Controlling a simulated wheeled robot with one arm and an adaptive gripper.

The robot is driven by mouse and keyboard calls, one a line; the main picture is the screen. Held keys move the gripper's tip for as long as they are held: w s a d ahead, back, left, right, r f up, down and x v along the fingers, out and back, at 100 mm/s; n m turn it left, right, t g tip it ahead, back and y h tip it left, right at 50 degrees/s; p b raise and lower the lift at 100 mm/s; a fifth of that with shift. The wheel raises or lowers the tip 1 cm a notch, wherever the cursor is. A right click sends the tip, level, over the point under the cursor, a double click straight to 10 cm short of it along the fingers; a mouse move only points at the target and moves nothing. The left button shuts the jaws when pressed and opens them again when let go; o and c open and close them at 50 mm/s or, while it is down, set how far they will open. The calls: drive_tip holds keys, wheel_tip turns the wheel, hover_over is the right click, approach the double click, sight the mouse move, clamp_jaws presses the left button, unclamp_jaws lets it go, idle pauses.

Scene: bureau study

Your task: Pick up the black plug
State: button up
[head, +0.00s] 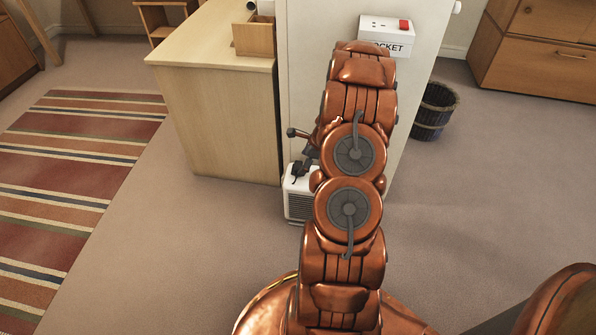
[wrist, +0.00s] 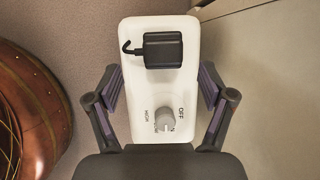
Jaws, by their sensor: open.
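The black plug (wrist: 163,50) lies on the white top of a small heater (wrist: 187,88) in the wrist view, near its far end. A short hooked black cord end sticks out from its left side. My gripper (wrist: 160,82) is open above the heater, its fingers spread to either side of the heater's top. The plug is between and slightly beyond the fingertips, with nothing held. In the head view my gripper (head: 303,150) is just above the heater (head: 300,207), partly hidden by my arm. I cannot clearly tell the plug from the fingers there.
A grey knob (wrist: 165,119) stands on the heater near my gripper's palm. A pale panel (head: 306,85) rises behind the heater, beside a wooden desk (head: 222,125). A white socket box (head: 372,27) with a red switch sits on top. A dark bucket (head: 434,110) stands right.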

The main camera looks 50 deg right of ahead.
drive_tip(key=x, duration=0.1)
drive_tip(key=b+x, duration=0.1)
drive_tip(key=x, duration=0.1)
drive_tip(key=b+x, duration=0.1)
drive_tip(key=shift+d+f, duration=0.25)
drive_tip(key=shift+f, duration=0.05)
drive_tip(key=shift+w+a+f+b, duration=0.1)
drive_tip(key=shift+w+f+b, duration=0.15)
drive_tip(key=shift+f+b, duration=0.15)
drive_tip(key=shift+r, duration=0.1)
drive_tip(key=c, duration=1.3)
drive_tip(key=shift+o, duration=0.2)
drive_tip(key=shift+r, duration=0.1)
